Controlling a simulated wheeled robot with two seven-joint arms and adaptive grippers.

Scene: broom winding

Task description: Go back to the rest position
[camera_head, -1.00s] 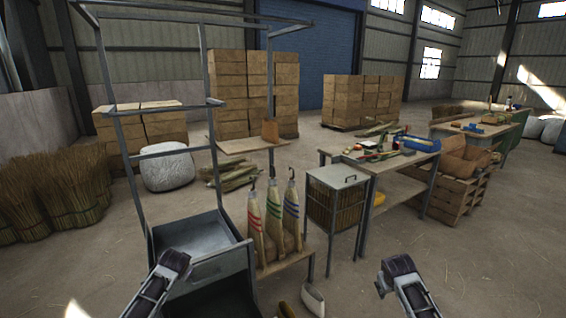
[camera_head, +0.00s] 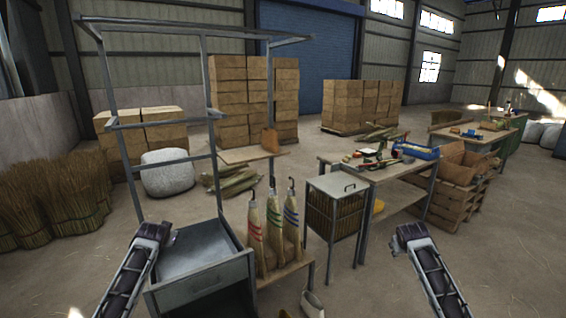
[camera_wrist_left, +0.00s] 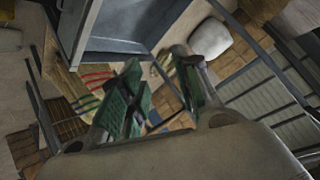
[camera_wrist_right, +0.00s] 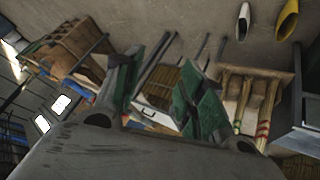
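My left gripper (camera_head: 155,236) is raised in front of the metal frame with the grey tray, at the left of the head view. Its green-padded fingers stand apart with nothing between them in the left wrist view (camera_wrist_left: 160,90). My right gripper (camera_head: 408,236) is held over bare floor, in front of the work table. Its fingers are also apart and empty in the right wrist view (camera_wrist_right: 160,95). Neither gripper appears to touch anything. Three brooms with red (camera_head: 255,236), green (camera_head: 273,232) and blue (camera_head: 291,222) stitching stand side by side on a low wooden bench (camera_head: 287,269).
A grey metal tray stand (camera_head: 200,282) is close by my left arm. A lidded wire-sided bin (camera_head: 337,185) and a work table (camera_head: 385,170) with tools stand ahead. A pale shoe (camera_head: 312,304) lies on the floor by the bench. The right foreground floor is clear.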

